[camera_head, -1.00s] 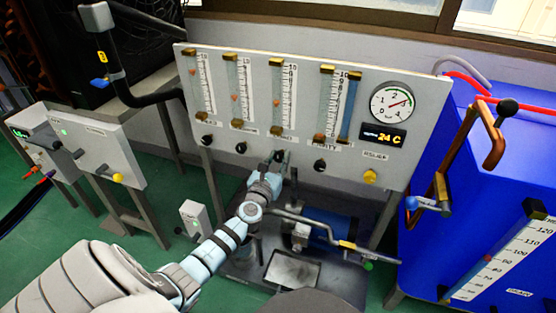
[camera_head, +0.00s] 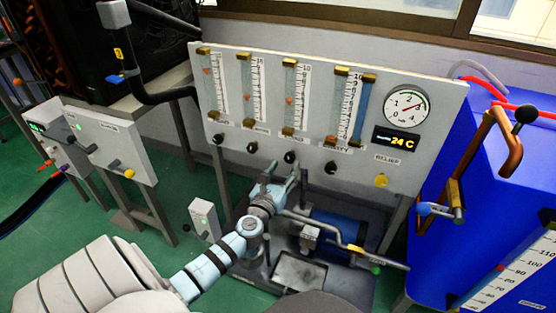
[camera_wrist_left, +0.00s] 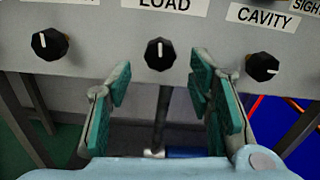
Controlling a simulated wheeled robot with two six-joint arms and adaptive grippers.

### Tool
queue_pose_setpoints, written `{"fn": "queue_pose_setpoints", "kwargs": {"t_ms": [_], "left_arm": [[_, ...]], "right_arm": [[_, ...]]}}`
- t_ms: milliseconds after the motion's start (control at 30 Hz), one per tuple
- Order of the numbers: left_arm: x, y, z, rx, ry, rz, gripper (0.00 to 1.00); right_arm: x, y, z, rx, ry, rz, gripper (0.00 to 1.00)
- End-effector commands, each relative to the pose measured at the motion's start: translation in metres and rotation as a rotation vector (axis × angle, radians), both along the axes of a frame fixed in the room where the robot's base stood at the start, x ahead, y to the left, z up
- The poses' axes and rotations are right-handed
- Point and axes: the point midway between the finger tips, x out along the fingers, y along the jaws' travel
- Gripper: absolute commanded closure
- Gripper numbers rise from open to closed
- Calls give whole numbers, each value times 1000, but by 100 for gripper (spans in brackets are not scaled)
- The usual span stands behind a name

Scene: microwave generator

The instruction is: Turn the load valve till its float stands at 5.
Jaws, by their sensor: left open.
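The load valve (camera_wrist_left: 160,54) is a black knob under the LOAD label, its white mark pointing up. In the head view it is the third knob (camera_head: 290,156) from the left on the grey panel. The load tube (camera_head: 295,90) stands above it. Its small orange float (camera_head: 289,101) is near mid-scale; the exact number is too small to read. My left gripper (camera_head: 284,176) is open and empty just below and in front of the knob. In the left wrist view its teal-padded fingers (camera_wrist_left: 159,90) stand apart, clear of the knob. My right gripper is not in view.
Neighbouring knobs sit at left (camera_wrist_left: 49,44) and right, the latter under CAVITY (camera_wrist_left: 262,67). A round gauge (camera_head: 407,106) and a 24 C display (camera_head: 396,140) are at panel right. A pump (camera_head: 333,229) and pipes lie below the panel. A blue tank (camera_head: 470,150) stands at right.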

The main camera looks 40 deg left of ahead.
Motion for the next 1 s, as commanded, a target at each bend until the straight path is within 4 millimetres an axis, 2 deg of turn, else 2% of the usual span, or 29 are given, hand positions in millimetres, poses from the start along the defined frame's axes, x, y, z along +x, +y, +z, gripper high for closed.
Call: {"fn": "queue_pose_setpoints", "kwargs": {"t_ms": [100,200,300,867,967,1000], "left_arm": [[-33,-12,-1,0,3,-1,52],[-54,-19,-1,0,2,0,52],[-67,-23,0,0,2,0,52],[-71,-25,0,-1,0,0,52],[-71,-25,0,-69,-23,-1,52],[-71,-25,-4,-177,-44,-2,52]], "right_arm": [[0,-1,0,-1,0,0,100],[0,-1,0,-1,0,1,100],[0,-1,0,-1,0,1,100],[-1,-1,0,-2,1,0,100],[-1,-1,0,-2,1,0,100],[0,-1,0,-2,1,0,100]]}}
